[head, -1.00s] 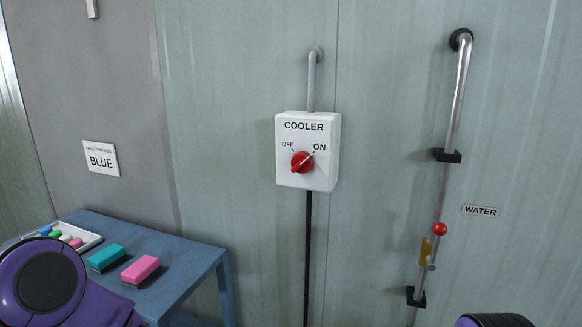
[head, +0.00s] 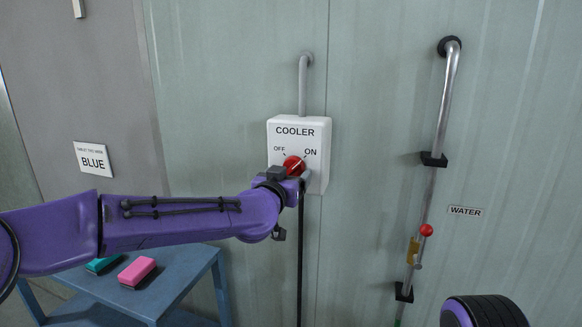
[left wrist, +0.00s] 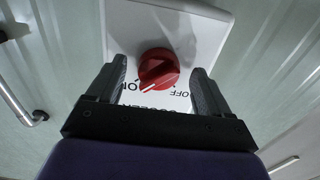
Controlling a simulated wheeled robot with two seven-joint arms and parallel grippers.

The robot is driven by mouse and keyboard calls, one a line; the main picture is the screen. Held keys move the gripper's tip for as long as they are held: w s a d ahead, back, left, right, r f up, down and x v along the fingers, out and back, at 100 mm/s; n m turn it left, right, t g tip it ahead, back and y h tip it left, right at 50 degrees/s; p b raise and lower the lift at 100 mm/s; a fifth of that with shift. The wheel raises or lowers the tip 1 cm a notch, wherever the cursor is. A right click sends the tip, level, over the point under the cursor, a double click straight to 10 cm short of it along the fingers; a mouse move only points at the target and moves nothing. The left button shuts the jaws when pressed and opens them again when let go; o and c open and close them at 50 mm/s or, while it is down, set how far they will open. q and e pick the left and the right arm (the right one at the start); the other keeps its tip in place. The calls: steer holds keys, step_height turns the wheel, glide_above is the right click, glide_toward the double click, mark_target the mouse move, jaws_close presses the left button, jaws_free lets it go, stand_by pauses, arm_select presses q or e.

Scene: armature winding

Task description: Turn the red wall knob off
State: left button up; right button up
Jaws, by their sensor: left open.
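The red knob (head: 294,164) sits on the front of a white box marked COOLER (head: 318,139). OFF is printed at its upper left and ON at its upper right. The knob's white line points toward ON. My left gripper (head: 290,171) is at the knob and hides its lower part in the head view. In the left wrist view the gripper (left wrist: 161,84) is open, with one finger on each side of the knob (left wrist: 159,68). Gaps show between the fingers and the knob. My right gripper is not in view.
A grey conduit (head: 303,85) rises above the box and a dark one runs below. A WATER pipe (head: 439,128) with a red-tipped lever (head: 426,230) is on the right. A blue table (head: 195,275) with pink (head: 137,270) and teal blocks stands lower left.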

arm_select(q)
steer(key=shift+w+d, duration=0.2)
steer(key=shift+w, duration=0.3)
steer(key=c, duration=1)
